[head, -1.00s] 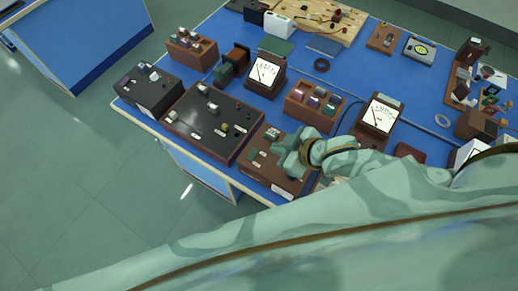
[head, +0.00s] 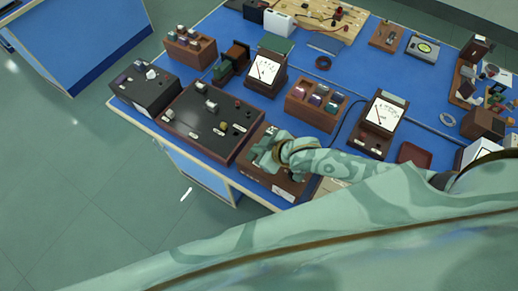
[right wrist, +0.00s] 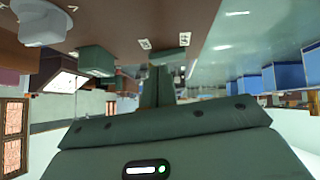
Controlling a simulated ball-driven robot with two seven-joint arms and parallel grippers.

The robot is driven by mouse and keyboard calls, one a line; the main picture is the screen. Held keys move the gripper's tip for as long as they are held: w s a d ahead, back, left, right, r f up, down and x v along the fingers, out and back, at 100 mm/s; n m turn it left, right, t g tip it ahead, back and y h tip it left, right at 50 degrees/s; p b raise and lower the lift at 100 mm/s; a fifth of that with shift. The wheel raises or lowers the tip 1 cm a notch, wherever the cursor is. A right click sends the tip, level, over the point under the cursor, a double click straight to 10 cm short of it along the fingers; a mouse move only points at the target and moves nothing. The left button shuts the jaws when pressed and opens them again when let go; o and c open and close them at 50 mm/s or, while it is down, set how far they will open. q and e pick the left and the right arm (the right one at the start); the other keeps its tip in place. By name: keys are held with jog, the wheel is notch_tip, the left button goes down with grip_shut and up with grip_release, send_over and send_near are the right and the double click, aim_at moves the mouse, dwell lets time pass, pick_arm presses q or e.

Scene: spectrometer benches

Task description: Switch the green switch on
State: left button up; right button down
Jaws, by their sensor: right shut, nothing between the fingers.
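A brown wooden switch box (head: 250,168) sits at the front edge of the blue bench in the head view. My right gripper (head: 258,153) is over this box, shut and empty, and covers much of its top. In the right wrist view the shut fingers (right wrist: 161,80) point at the brown box surface, which fills the upper part. A green block-like part (right wrist: 97,61), which looks like the green switch, stands on that surface just left of the fingers, apart from them in the picture. Its on or off position cannot be told. My left gripper is not in view.
A large dark panel with knobs (head: 210,122) stands directly left of the box. A wooden block with coloured parts (head: 313,105) and a dial meter (head: 380,120) stand behind and to the right. A dark red tray (head: 414,154) lies further right.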

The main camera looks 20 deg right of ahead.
jog(key=shift+f, duration=0.15)
jog(key=shift+f+p, duration=0.15)
jog(key=shift+p, duration=0.15)
jog(key=shift+f, duration=0.1)
jog(key=shift+s+a+r+p, duration=0.2)
jog(key=shift+s+a+p, duration=0.2)
jog(key=shift+a+p, duration=0.1)
jog(key=shift+a, duration=0.15)
dwell(0.3)
